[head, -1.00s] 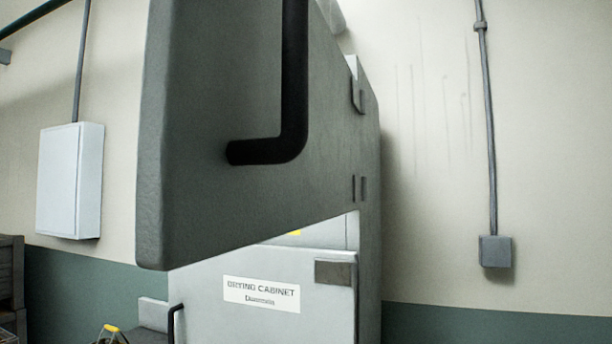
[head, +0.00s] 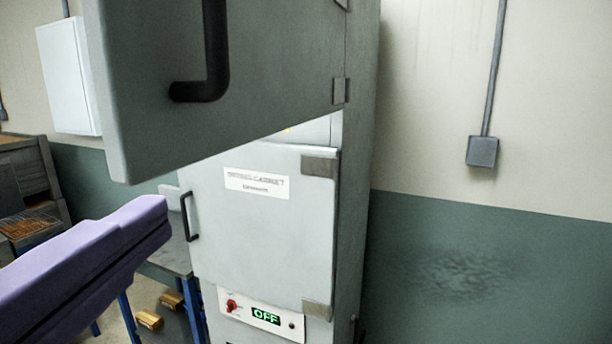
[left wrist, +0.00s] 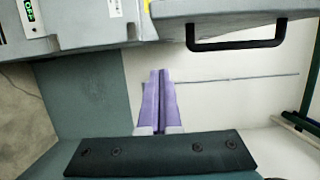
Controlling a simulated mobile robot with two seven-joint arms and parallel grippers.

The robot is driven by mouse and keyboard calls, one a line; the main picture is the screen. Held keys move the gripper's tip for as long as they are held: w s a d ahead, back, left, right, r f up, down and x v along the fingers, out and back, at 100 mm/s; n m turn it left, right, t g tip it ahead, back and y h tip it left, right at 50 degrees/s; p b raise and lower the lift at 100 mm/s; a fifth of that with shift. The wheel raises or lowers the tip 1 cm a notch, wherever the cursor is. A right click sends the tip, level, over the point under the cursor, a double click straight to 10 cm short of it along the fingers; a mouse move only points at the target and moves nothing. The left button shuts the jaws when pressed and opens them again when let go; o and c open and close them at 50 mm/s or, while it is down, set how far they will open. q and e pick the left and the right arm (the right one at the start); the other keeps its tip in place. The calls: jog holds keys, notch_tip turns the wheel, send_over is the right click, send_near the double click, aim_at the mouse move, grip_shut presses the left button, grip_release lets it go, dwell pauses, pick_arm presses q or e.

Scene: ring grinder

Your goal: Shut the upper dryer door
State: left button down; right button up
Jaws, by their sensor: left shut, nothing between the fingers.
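The upper dryer door (head: 270,60) is a thick grey panel standing open, swung out toward me at the top of the head view. Its black bent handle (head: 214,60) is on the face turned to me. The door and handle (left wrist: 237,45) also show at the upper right of the left wrist view. My left gripper (head: 160,218), with purple fingers, is at the lower left of the head view, below the door and apart from it. Its fingers (left wrist: 160,75) are shut with nothing between them. My right gripper is not in view.
The lower cabinet door (head: 270,225) is closed, with a label and a black handle. Below it a panel display (head: 265,315) reads OFF. A blue-legged table (head: 170,255) stands left of the cabinet. A conduit box (head: 482,151) is on the right wall.

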pick_arm(q)
jog(key=w+a+p, duration=0.2)
jog(key=w+a, duration=0.1)
jog(key=w, duration=0.5)
jog(key=shift+w+a+p, duration=0.15)
jog(key=shift+p, duration=0.25)
